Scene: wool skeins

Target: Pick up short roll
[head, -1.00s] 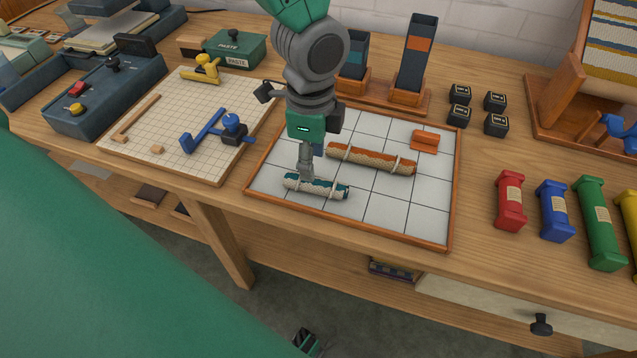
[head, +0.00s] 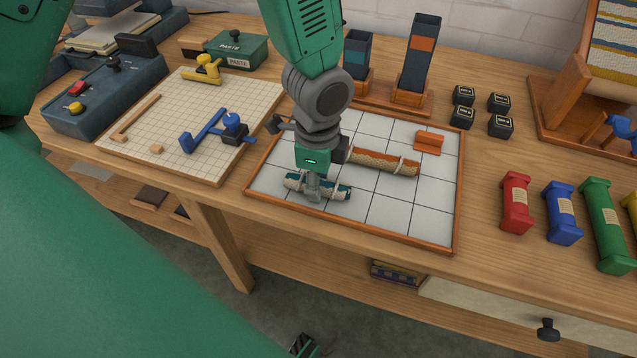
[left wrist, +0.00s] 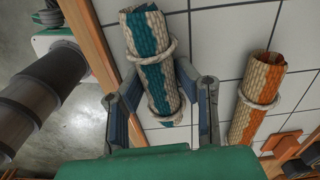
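The short roll (head: 336,192), teal and cream with cord ties, lies on the white gridded tray (head: 400,212) near its front left. It also shows in the left wrist view (left wrist: 152,55). My left gripper (head: 314,194) is down over its middle, pointing downward. In the left wrist view my left gripper (left wrist: 157,82) is open, with one finger on each side of the roll; whether either finger touches it I cannot tell. The longer orange and cream roll (head: 385,163) lies behind and to the right, partly hidden by my gripper.
An orange block (head: 428,142) sits at the tray's back right. Upright dark holders (head: 418,55) stand behind the tray. A cream grid board (head: 180,120) with blue and yellow tools is at left. Colored spools (head: 516,203) lie at right. The tray's front right is clear.

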